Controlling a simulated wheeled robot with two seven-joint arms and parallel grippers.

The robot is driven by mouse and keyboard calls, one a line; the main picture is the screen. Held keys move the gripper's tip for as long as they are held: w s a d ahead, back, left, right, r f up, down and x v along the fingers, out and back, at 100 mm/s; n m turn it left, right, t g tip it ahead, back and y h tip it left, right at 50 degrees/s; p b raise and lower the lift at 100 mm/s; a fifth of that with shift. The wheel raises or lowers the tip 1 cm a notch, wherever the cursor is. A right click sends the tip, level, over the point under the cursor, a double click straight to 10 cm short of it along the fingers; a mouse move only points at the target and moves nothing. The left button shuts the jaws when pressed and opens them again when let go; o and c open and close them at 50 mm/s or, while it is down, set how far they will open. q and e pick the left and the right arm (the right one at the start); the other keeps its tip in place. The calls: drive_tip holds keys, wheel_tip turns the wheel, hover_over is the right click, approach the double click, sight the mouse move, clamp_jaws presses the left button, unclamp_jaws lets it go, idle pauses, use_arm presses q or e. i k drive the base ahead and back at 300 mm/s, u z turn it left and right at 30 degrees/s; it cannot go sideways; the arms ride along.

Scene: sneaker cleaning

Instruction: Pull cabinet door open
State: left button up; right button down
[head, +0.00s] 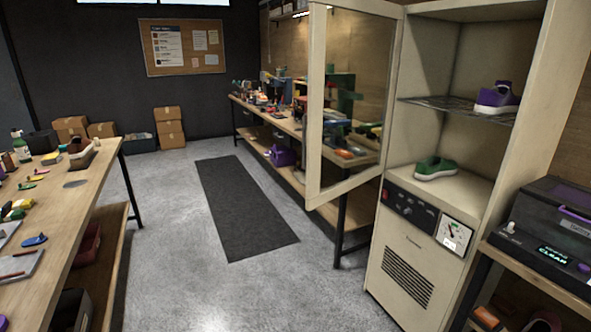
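The cream cabinet (412,248) stands at the right of the head view. Its glass-paned door (314,110) is swung wide open to the left, hinged on the cabinet's left side. Inside, a purple and white sneaker (497,99) sits on the dark wire shelf (455,107). A green sneaker (436,168) sits on the cabinet floor below it. Neither of my grippers shows in this view.
A workbench with tools (245,98) runs behind the door. A wooden table (100,165) with supplies stands at the left. A black machine (548,225) sits right of the cabinet. The floor with a dark mat (240,205) is clear between the tables. Cardboard boxes (169,133) stand at the back.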

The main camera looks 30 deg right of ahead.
sight(315, 198)
drive_tip(key=u, duration=0.4)
drive_tip(key=k, duration=0.9)
drive_tip(key=z, duration=0.2)
drive_tip(key=i, duration=0.8)
drive_tip(key=z, duration=0.5)
drive_tip(key=i, duration=1.15)
drive_tip(key=u, duration=0.35)
